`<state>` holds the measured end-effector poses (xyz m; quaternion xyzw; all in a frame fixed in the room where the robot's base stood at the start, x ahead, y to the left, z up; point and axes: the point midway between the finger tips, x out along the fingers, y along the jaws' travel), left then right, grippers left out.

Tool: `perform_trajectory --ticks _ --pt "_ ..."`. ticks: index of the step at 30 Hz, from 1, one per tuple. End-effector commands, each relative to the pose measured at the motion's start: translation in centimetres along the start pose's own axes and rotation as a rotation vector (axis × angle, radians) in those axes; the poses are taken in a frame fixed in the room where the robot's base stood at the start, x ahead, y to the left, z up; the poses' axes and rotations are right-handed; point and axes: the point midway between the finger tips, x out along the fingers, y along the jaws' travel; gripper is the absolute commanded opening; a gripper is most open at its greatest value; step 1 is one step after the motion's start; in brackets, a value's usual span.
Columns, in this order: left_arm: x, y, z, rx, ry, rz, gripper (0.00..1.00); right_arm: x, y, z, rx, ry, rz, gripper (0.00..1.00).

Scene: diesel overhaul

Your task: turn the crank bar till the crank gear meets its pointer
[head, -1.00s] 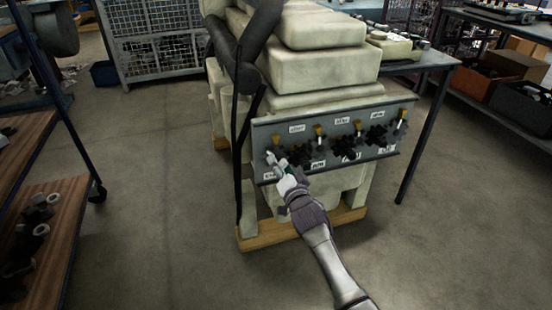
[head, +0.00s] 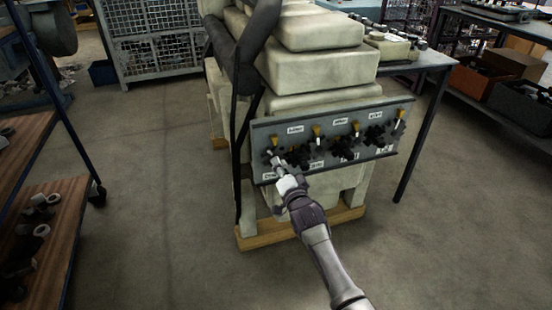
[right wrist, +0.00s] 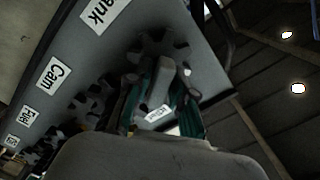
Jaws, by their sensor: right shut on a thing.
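A grey gear panel (head: 335,167) with several black gears and brass-coloured pointers is on the side of the pale engine block. The crank gear is at its left end, partly hidden by my right gripper (head: 273,160) in the head view; its pointer (head: 275,142) is just above. In the right wrist view the crank gear (right wrist: 150,43) is dark and toothed, beside the "Crank" label (right wrist: 103,10). The grey crank bar (right wrist: 164,78) stands between the green-padded fingers of my right gripper, which is shut on it. I cannot tell whether gear mark and pointer meet. My left gripper is not in view.
The engine block (head: 320,72) stands on a wooden pallet (head: 262,235). A table (head: 425,62) is behind it at the right, and a wooden-shelved rack (head: 70,205) is at the left. The floor (head: 150,170) between rack and engine is clear.

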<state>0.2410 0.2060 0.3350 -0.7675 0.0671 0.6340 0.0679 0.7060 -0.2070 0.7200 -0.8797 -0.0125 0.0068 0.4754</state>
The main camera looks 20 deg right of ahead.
Motion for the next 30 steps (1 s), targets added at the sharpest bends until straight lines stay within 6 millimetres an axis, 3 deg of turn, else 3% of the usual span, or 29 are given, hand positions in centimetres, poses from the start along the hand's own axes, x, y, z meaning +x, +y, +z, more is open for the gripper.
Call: perform_trajectory --ticks 14,22,30 --pt "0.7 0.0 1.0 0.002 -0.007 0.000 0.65 0.0 0.1 0.0 0.078 -0.001 0.002 0.00" --pt "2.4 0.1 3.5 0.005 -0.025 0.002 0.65 0.0 0.0 0.0 0.292 -0.001 0.003 0.00" --pt "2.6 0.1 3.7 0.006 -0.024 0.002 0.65 0.0 0.1 0.1 0.322 -0.001 0.002 0.00"
